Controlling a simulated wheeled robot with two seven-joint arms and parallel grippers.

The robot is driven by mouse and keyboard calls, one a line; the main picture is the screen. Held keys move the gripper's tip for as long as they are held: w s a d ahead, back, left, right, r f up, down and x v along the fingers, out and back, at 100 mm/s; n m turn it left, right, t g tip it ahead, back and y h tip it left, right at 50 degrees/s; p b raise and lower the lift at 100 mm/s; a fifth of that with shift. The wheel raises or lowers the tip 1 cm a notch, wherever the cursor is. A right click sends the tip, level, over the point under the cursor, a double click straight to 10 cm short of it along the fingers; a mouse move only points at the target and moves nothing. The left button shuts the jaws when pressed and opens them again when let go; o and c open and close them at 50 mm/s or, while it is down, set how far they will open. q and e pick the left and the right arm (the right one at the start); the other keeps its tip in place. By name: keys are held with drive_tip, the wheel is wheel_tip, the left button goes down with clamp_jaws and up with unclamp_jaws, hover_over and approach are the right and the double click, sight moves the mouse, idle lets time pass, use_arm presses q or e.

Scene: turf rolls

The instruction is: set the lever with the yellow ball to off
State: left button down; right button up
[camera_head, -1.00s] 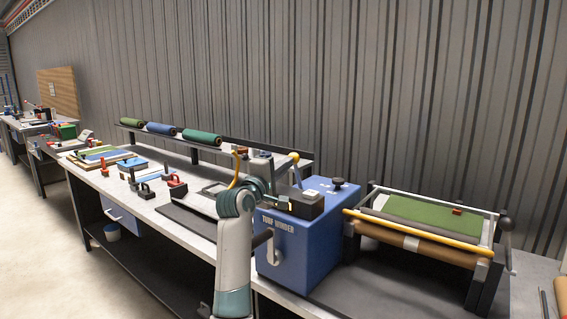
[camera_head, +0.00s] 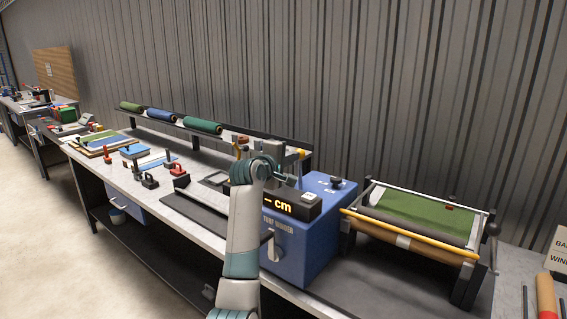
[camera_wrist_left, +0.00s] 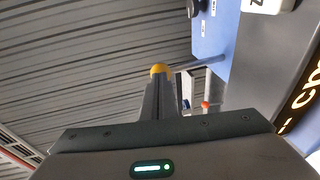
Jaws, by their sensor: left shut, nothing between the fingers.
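The yellow ball (camera_wrist_left: 160,70) is just beyond the shut fingertips of my left gripper (camera_wrist_left: 158,84) in the left wrist view. The fingers partly cover it, and I cannot tell whether they touch it. A grey rod (camera_wrist_left: 203,64) runs from beside the ball to the blue turf winder (camera_wrist_left: 215,30). In the head view, the yellow ball (camera_head: 301,153) shows small behind the turf winder's display (camera_head: 280,204). My left wrist hides much of the lever there. The blue winder housing (camera_head: 300,235) stands on the bench. Off markings are not readable. My right gripper is out of view.
A roller frame with green turf (camera_head: 415,212) and a yellow bar stands right of the winder. Several turf rolls (camera_head: 201,126) lie on the back shelf. Small clamps and tools (camera_head: 150,180) stand on the bench (camera_head: 205,232) at left.

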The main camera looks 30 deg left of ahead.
sight(301, 151)
use_arm(q)
drive_tip(key=w+p, duration=0.1)
drive_tip(key=w+r+p, duration=0.1)
drive_tip(key=p, duration=0.1)
drive_tip(key=shift+w+d+r+g, duration=0.1)
drive_tip(key=shift+w+d+g, duration=0.05)
drive_tip(key=shift+w+g, duration=0.25)
drive_tip(key=shift+w+d+p, duration=0.1)
drive_tip(key=shift+w+p, duration=0.25)
drive_tip(key=shift+w, duration=0.5)
drive_tip(key=shift+r+x, duration=0.2)
drive_tip(key=shift+x, duration=0.7)
drive_tip(key=shift+w+d+r, duration=0.1)
drive_tip(key=shift+d+r, duration=0.1)
drive_tip(key=shift+w+f, duration=0.1)
drive_tip(key=shift+p, duration=0.35)
